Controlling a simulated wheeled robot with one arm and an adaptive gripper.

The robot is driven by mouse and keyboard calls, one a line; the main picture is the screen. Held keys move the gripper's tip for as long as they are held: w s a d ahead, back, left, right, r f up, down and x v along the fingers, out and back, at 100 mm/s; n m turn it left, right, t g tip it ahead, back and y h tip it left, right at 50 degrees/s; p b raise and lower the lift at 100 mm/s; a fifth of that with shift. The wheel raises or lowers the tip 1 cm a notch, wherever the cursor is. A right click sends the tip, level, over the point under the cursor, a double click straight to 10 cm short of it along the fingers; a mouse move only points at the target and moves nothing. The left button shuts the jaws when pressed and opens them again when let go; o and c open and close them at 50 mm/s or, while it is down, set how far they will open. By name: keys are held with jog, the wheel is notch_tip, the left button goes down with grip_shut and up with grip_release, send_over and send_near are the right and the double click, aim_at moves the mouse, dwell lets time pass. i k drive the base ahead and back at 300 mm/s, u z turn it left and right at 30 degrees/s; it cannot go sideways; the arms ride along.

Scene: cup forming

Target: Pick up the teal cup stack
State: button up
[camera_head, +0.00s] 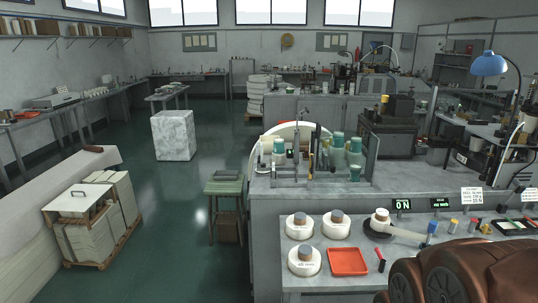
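Teal upright shapes that look like stacked cups (355,152) stand on the grey counter, in a cluster right of its middle. Another teal shape (337,150) stands just left of them. They are small in the head view, so I cannot tell how many cups are stacked or which shape is the stack. Slim rods and a metal stand partly cover the cluster. I cannot make out my gripper in the view.
The grey counter (420,182) has free top to the right of the cluster. A lower front bench holds white round moulds (336,227), an orange-red tray (347,261) and small tools. A green-topped stool (223,187) stands left of the counter. Open green floor lies farther left.

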aim_at(278, 155)
jog(key=u, duration=0.75)
jog(key=i, duration=0.9)
jog(key=u, duration=0.85)
jog(key=i, duration=1.15)
jog(key=z, duration=0.7)
jog(key=i, duration=0.95)
jog(key=z, duration=1.2)
jog(key=i, duration=0.75)
jog(key=z, duration=0.05)
